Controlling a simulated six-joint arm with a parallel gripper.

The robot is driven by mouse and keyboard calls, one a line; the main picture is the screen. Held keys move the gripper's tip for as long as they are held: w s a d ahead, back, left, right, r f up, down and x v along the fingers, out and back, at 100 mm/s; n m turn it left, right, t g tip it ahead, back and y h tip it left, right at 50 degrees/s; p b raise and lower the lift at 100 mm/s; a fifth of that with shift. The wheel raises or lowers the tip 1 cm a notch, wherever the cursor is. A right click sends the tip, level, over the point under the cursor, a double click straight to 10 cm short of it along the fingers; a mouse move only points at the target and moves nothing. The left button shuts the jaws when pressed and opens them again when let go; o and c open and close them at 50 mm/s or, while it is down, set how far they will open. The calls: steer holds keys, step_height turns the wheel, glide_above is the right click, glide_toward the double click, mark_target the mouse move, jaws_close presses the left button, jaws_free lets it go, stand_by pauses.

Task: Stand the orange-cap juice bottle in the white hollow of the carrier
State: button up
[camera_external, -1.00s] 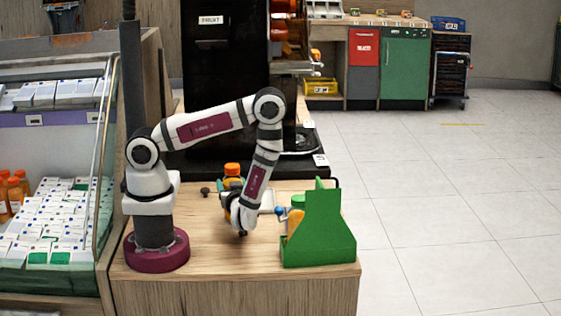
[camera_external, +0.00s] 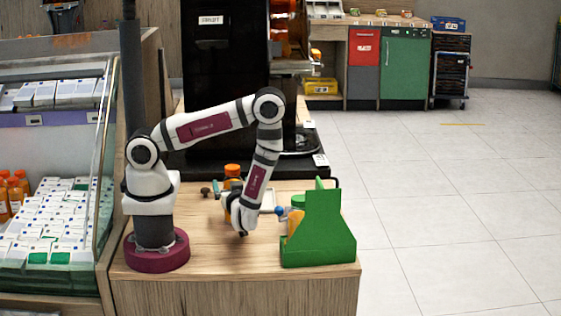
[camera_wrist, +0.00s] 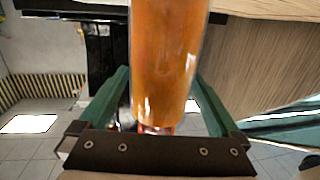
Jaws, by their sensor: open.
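The orange-cap juice bottle (camera_external: 232,170) stands upright on the wooden counter, partly hidden behind my arm in the external view. In the wrist view an orange bottle (camera_wrist: 168,60) fills the upper middle, between the two green fingers of my gripper (camera_wrist: 163,85). The fingers are apart; I cannot tell whether they touch the bottle.
A small dark knob (camera_external: 205,192) is on the counter left of the bottle. A blue round thing (camera_external: 280,211) is beside the carrier's left side. A glass-fronted shelf (camera_external: 60,190) stands left of my base. The front of the counter (camera_external: 225,260) is clear.

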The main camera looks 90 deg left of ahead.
steer(key=shift+o, duration=0.2)
steer(key=w+d, duration=0.2)
steer(key=d, duration=0.9)
steer(key=shift+d+r, duration=0.25)
steer(key=shift+r, duration=0.05)
